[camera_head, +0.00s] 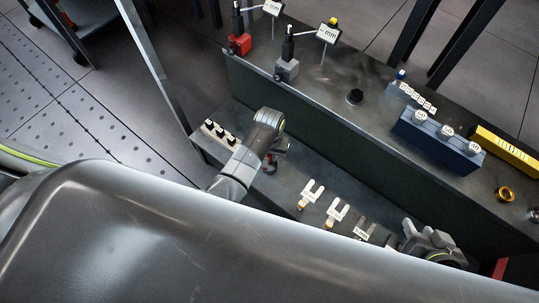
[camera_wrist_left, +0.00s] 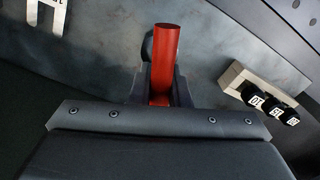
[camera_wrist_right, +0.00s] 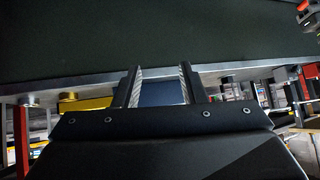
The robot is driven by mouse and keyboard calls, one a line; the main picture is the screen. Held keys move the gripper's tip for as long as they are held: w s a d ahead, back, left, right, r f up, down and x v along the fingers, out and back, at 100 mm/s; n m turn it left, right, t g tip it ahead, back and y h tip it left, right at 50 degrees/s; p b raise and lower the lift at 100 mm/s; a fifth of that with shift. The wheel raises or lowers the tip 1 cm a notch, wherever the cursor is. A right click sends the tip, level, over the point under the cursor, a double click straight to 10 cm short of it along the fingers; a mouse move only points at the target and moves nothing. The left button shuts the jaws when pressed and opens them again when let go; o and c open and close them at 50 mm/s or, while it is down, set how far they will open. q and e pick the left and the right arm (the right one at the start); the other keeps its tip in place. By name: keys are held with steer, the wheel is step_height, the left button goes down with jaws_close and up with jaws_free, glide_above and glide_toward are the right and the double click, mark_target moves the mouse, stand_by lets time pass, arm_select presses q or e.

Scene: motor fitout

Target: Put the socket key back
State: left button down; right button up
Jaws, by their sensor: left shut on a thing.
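My left gripper (camera_head: 271,158) is low over the lower bench shelf. It is shut on a red cylindrical piece (camera_wrist_left: 165,58), seemingly the socket key, which stands up between the fingers in the left wrist view. Its lower end is hidden by the gripper, so I cannot tell whether it touches the shelf. A dark rounded part shows just beside it. My right gripper (camera_head: 428,238) is at the right end of the shelf. In the right wrist view its fingers (camera_wrist_right: 162,88) are apart with nothing between them.
A pale rack with black labelled pieces (camera_head: 218,132) lies left of my left gripper. Several pale forked pieces, such as one fork (camera_head: 336,212), lie right of it. A raised ledge behind carries a red stand (camera_head: 239,44), a grey stand (camera_head: 287,69) and a blue block (camera_head: 437,145).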

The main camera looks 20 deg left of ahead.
arm_select(q)
steer(key=shift+f, duration=0.15)
arm_select(e)
steer(key=shift+w+d+r+t, duration=0.15)
steer(key=shift+w+r+t, duration=0.25)
steer(key=shift+w+r, duration=0.15)
arm_select(q)
steer(key=shift+f, duration=0.15)
steer(key=c, duration=1.4)
jaws_free()
arm_select(e)
steer(key=shift+w, duration=0.1)
arm_select(q)
steer(key=shift+o, duration=0.2)
